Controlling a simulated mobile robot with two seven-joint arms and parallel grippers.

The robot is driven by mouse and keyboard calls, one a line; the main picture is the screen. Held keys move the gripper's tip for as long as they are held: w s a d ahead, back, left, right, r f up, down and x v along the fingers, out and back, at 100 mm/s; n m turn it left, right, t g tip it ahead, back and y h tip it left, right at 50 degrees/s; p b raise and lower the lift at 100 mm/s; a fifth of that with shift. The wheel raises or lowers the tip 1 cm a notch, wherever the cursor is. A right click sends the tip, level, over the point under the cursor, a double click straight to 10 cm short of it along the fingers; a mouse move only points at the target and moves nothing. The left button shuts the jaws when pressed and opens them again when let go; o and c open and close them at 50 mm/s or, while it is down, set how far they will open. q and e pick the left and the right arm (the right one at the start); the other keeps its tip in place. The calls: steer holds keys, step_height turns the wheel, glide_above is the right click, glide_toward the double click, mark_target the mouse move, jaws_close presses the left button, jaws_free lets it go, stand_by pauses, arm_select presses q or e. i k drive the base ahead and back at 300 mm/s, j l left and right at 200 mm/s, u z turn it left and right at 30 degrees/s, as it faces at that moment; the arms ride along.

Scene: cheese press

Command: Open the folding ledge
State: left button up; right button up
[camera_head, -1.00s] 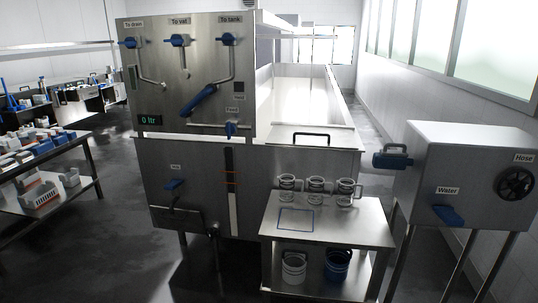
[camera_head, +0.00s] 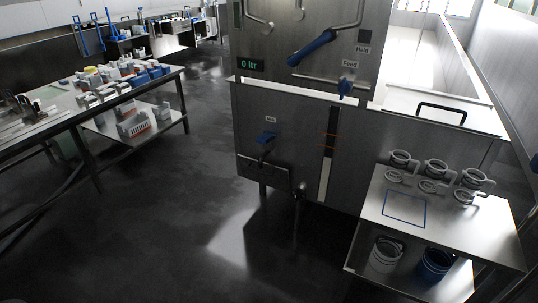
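Below that valve, a thin dark bar or bracket (camera_head: 263,171) runs along the front and ends at a dark pipe-like part (camera_head: 299,190) hanging down. A black handle (camera_head: 441,108) stands on the press's top edge at the right. I cannot tell for certain which part is the folding ledge. Neither of my grippers is in view.
A long bench (camera_head: 80,115) with containers stands at the left. The dark floor (camera_head: 190,220) between is clear.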

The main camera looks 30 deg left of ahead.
mark_target(275, 177)
steer(key=i+j, duration=0.35)
steer(key=j, duration=0.2)
steer(key=i+j+u, duration=0.15)
steer(key=i+j, duration=0.2)
steer(key=j, duration=0.25)
steer(key=i+j, duration=0.55)
steer(key=j, duration=0.25)
steer(key=i+j+u, duration=0.1)
steer(key=j, duration=0.25)
steer(key=i+j, duration=0.25)
steer(key=j, duration=0.15)
steer(key=i+j+u, duration=0.1)
steer(key=j, duration=0.25)
steer(key=i+j, duration=0.25)
steer(key=j, duration=0.15)
